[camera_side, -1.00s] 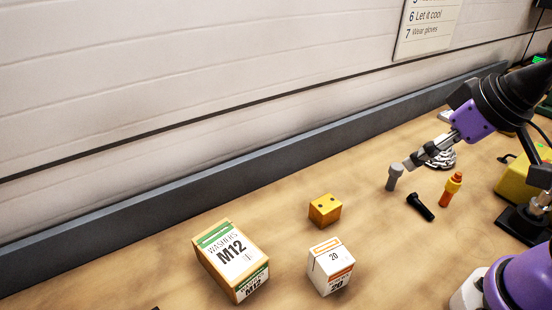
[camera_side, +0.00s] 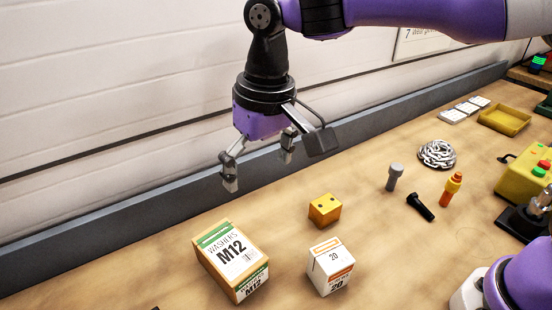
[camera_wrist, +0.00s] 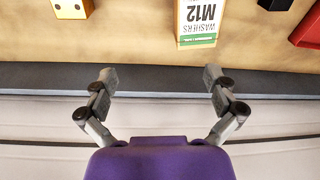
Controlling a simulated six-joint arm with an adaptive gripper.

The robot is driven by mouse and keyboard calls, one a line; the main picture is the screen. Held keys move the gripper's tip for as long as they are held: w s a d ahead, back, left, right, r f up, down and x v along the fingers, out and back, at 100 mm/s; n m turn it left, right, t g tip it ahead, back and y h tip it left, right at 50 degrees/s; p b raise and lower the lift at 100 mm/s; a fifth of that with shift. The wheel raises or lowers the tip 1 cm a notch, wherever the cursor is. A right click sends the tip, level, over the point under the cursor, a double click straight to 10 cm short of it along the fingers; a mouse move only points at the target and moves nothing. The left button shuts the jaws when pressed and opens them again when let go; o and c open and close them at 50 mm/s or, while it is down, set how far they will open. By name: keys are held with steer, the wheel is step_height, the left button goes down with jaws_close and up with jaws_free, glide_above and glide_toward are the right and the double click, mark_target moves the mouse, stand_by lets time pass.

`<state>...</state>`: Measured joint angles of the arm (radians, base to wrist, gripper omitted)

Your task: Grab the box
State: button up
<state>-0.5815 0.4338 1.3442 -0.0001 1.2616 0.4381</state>
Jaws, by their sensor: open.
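A cardboard box marked "WASHERS M12" (camera_side: 230,262), with green stripes and a white label, sits on the workbench at the lower left of the side view. It shows upside down at the top of the wrist view (camera_wrist: 200,18). A smaller white box with orange bands marked "20" (camera_side: 331,266) stands to its right. My gripper (camera_side: 258,172) is open and empty, in the air above and behind the boxes near the wall. In the wrist view its fingers (camera_wrist: 160,80) are spread wide with nothing between them.
A yellow block with dark dots (camera_side: 325,210) sits behind the white box. A grey bolt (camera_side: 394,177), a black bolt (camera_side: 420,207), an orange peg (camera_side: 451,190) and a coiled chain (camera_side: 437,154) lie to the right. A dark ledge (camera_side: 110,233) runs along the wall.

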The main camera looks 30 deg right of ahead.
steer(key=g, duration=0.1)
glide_above(228, 249)
steer(key=shift+h, duration=0.3)
step_height(228, 249, down, 5)
steer(key=shift+r, duration=0.15)
step_height(228, 249, down, 5)
steer(key=shift+a+r, duration=0.15)
steer(key=f, duration=0.6)
steer(key=shift+d, duration=0.2)
steer(key=c, duration=1.2)
